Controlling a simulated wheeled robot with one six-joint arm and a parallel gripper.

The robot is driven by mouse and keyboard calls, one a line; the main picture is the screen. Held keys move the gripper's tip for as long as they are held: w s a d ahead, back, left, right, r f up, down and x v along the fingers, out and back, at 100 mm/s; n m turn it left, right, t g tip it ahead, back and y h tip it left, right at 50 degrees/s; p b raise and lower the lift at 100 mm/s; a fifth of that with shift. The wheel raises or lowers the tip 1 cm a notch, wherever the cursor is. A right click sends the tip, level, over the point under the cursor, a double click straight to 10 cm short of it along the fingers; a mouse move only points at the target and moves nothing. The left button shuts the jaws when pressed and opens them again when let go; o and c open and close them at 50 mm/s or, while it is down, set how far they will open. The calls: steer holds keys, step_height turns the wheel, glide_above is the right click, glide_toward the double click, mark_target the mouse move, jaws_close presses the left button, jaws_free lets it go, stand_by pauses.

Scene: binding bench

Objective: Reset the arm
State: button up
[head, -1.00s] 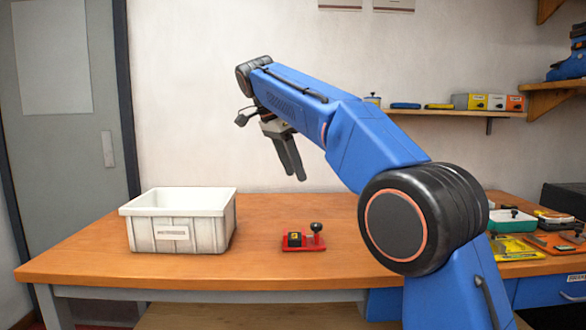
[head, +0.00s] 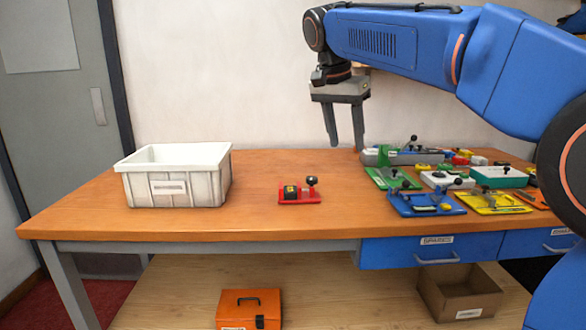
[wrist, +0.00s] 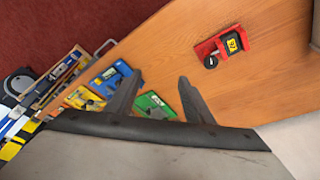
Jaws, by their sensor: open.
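My gripper (head: 344,125) hangs above the bench, its two dark fingers pointing down, apart and with nothing between them. In the wrist view my gripper (wrist: 155,95) also shows two spread fingers with bench and coloured pieces beyond. My blue arm reaches in from the right of the head view. The wooden bench (head: 270,224) lies below my gripper.
A white bin (head: 150,188) stands at the bench's left. A small red device (head: 299,194) with a black knob sits mid-bench, also in the wrist view (wrist: 222,46). Several coloured fixtures, including a blue one (head: 425,204), crowd the right side. Bare wood lies between bin and red device.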

steer(key=s+d+f+n+y, duration=0.1)
steer(key=s+d+f+n, duration=0.1)
steer(key=s+d+f, duration=0.45)
steer(key=s+d+f+n+t, duration=0.1)
steer(key=s+d+f+n, duration=0.2)
steer(key=s+f, duration=0.9)
steer(key=s+d+f+n+t+y, duration=0.1)
steer(key=s+d+f+n, duration=0.2)
steer(key=s+f, duration=0.9)
steer(key=s+d, duration=0.1)
steer(key=d, duration=0.2)
steer(key=shift+s+d+y, duration=0.25)
steer(key=shift+d+y, duration=0.05)
steer(key=shift+d, duration=0.05)
